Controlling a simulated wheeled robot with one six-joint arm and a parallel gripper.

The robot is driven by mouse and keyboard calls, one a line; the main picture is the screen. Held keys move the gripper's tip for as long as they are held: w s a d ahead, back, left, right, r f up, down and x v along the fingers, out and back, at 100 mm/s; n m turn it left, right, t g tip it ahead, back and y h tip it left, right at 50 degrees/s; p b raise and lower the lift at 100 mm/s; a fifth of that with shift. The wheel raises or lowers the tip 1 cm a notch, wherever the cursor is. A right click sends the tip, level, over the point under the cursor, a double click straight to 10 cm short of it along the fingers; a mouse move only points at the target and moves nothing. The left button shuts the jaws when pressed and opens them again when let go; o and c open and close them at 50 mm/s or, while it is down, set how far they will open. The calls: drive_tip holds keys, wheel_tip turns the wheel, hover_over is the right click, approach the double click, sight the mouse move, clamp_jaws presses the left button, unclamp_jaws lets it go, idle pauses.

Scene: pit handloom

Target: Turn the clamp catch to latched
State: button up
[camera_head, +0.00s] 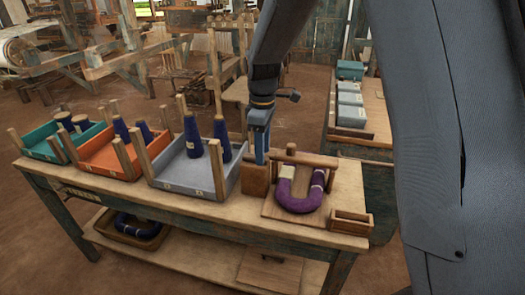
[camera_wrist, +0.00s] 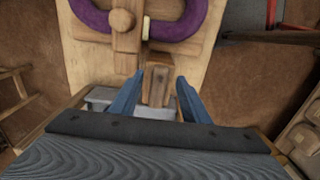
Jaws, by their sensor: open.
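The wooden clamp (camera_head: 312,160) lies across a purple hank (camera_head: 298,203) on a board (camera_head: 270,208) at the right of the bench. In the wrist view the clamp's bar and rounded wooden piece (camera_wrist: 122,20) show at the top, over the purple hank (camera_wrist: 180,22). My gripper (camera_head: 261,157) points down just left of the clamp, above a wooden block (camera_head: 257,182). In the wrist view my gripper (camera_wrist: 158,95) has its blue fingers apart, with a small wooden piece (camera_wrist: 157,88) seen between them. Contact with it cannot be told. The catch's setting is not clear.
A grey tray (camera_head: 178,182) with blue cones and upright posts stands close left of my gripper. Orange (camera_head: 105,160) and teal (camera_head: 45,148) trays stand further left. A small open wooden box (camera_head: 351,222) sits at the bench's front right corner.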

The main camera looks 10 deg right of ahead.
drive_tip(key=shift+f, duration=0.6)
drive_tip(key=c, duration=1.1)
drive_tip(key=shift+o, duration=0.2)
